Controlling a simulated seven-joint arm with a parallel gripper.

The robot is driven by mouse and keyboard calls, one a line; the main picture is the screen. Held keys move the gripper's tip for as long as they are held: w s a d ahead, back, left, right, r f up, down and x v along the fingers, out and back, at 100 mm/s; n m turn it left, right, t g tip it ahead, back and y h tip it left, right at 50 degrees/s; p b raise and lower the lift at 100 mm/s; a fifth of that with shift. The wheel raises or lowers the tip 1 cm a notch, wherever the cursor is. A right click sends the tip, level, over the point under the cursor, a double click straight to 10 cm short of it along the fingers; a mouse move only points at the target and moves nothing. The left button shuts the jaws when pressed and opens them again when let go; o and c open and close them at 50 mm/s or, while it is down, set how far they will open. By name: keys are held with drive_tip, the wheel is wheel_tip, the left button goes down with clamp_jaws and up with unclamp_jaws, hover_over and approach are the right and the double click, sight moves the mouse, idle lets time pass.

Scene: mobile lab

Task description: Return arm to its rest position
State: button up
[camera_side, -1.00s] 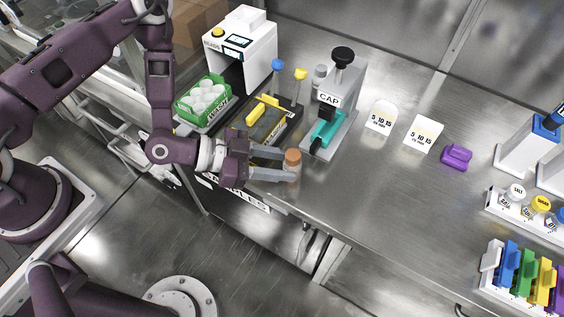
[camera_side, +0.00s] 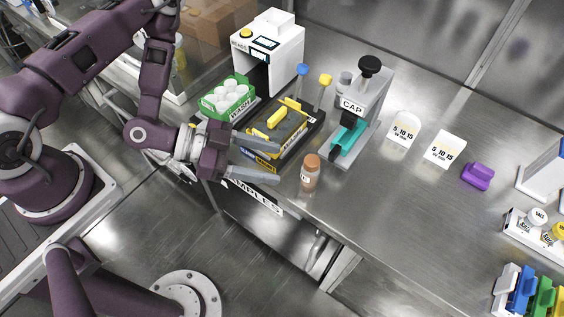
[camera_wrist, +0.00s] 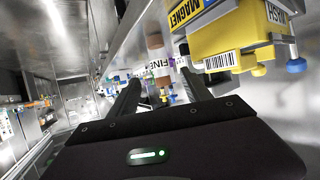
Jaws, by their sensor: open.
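My gripper (camera_side: 277,163) is open and empty, low over the front edge of the steel bench. A small brown vial with an orange-brown cap (camera_side: 311,172) stands upright on the bench just beyond the fingertips, apart from them. In the wrist view the open fingers (camera_wrist: 160,88) point toward the labelled vial (camera_wrist: 158,62), which shows between them. My arm reaches in from the left and is bent down at the elbow.
A black rack with a yellow block (camera_side: 272,128) lies close behind the gripper. The green wash tray (camera_side: 228,98), the white device (camera_side: 268,45) and the CAP press (camera_side: 352,125) stand farther back. Two cards (camera_side: 404,130) and a purple block (camera_side: 478,176) are to the right. Free floor lies in front.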

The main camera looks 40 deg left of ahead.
drive_tip(key=w+a+r+y, duration=0.2)
drive_tip(key=a+r+y, duration=0.1)
drive_tip(key=w+a+r+m+g+y, duration=0.1)
drive_tip(key=w+a+r+y, duration=0.1)
drive_tip(key=w+a+r, duration=0.1)
drive_tip(key=shift+w+r+y, duration=0.2)
drive_tip(key=shift+y, duration=0.2)
drive_tip(key=s+a+r+n+y, duration=0.3)
drive_tip(key=s+a+r+n, duration=0.15)
drive_tip(key=r, duration=0.35)
drive_tip(key=s+a+r+n+y, duration=0.35)
drive_tip(key=a+r, duration=0.25)
drive_tip(key=r, duration=0.2)
drive_tip(key=s+d+r+n+g+h, duration=0.1)
drive_tip(key=s+r+n, duration=0.2)
drive_tip(key=s, duration=0.9)
drive_tip(key=shift+r+n, duration=0.35)
drive_tip(key=shift+n, duration=0.05)
